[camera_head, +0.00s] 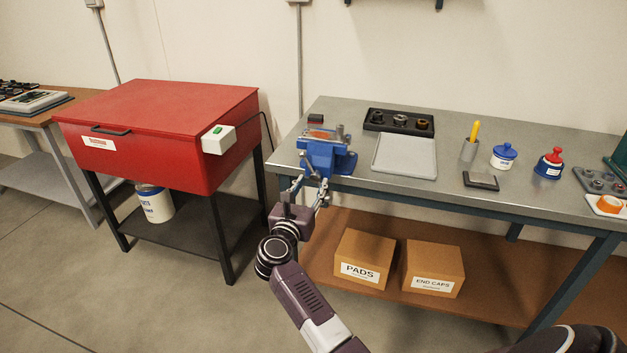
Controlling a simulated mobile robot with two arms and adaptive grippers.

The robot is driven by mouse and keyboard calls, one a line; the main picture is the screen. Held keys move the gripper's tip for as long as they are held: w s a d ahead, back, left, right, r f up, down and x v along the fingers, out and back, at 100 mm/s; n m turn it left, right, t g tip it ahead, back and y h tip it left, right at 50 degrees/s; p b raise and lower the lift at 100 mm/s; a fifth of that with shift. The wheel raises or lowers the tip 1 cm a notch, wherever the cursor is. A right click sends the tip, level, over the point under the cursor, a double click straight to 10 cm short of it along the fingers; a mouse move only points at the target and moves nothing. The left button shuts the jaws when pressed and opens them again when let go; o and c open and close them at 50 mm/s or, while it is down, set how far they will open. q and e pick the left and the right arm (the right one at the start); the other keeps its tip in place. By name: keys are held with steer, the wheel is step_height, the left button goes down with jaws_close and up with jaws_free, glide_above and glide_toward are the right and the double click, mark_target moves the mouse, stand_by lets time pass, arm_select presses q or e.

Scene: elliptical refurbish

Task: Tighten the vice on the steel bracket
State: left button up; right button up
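The blue vice (328,158) is mounted at the left front corner of the grey-topped workbench. A small grey metal piece, apparently the steel bracket (339,133), stands up at the top of the vice, by its jaws. It is too small to tell how tightly the jaws sit on it. My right gripper (312,181) is just in front of and below the vice, by its front screw and handle. Its two fingers are spread apart. The handle is hard to make out between them, and I cannot tell whether they touch it. My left gripper is not in view.
A red cabinet (165,125) with a switch box (218,139) stands left of the bench. Cardboard boxes (365,247) sit on the lower shelf.

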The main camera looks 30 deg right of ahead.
mark_target(316, 176)
steer(key=shift+x, duration=1.25)
jaws_close()
